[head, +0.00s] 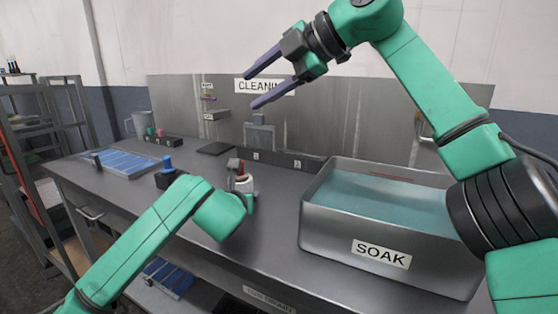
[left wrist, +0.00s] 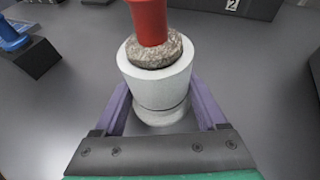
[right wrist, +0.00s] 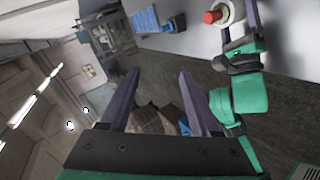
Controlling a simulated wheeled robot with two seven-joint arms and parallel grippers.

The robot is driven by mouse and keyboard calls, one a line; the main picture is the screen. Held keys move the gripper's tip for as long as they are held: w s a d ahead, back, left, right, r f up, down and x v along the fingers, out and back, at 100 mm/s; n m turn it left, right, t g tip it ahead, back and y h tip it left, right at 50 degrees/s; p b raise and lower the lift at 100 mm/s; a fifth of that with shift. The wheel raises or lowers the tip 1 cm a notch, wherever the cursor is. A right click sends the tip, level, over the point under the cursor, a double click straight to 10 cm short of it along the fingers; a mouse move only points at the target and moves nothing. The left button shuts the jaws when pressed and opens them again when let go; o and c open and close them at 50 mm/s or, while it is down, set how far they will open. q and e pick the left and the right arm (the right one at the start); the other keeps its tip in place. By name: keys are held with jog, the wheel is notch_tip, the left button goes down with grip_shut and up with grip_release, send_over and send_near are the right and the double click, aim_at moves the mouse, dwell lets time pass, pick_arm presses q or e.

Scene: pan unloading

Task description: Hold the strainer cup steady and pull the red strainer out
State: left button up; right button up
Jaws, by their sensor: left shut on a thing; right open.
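The white strainer cup (left wrist: 158,90) stands upright on the grey counter, between the fingers of my left gripper (left wrist: 160,108), which is shut on it. The red strainer (left wrist: 149,20) rises from the cup's mouth, with a rough grey-brown ring around its lower part. In the head view the cup (head: 245,184) is partly hidden behind my left gripper, and the red strainer (head: 235,165) shows small above it. My right gripper (head: 252,90) is open and empty, high above the counter. In the right wrist view the red strainer (right wrist: 212,16) lies at the top, outside the fingers.
A steel SOAK basin (head: 325,208) with bluish water stands to the right of the cup. A blue tray (head: 125,163) and a blue-handled item (head: 167,165) in a dark block are on the left. A backsplash (head: 350,120) closes the rear.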

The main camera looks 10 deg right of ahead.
jog(key=a+f+n, duration=0.1)
jog(key=n, duration=0.6)
jog(key=n+g+y, duration=0.1)
jog(key=n+y, duration=0.2)
jog(key=n, duration=1.4)
send_near(243, 167)
jog(key=x, duration=1.1)
jog(key=shift+w+a+f, duration=0.1)
jog(key=shift+w, duration=0.05)
grip_shut()
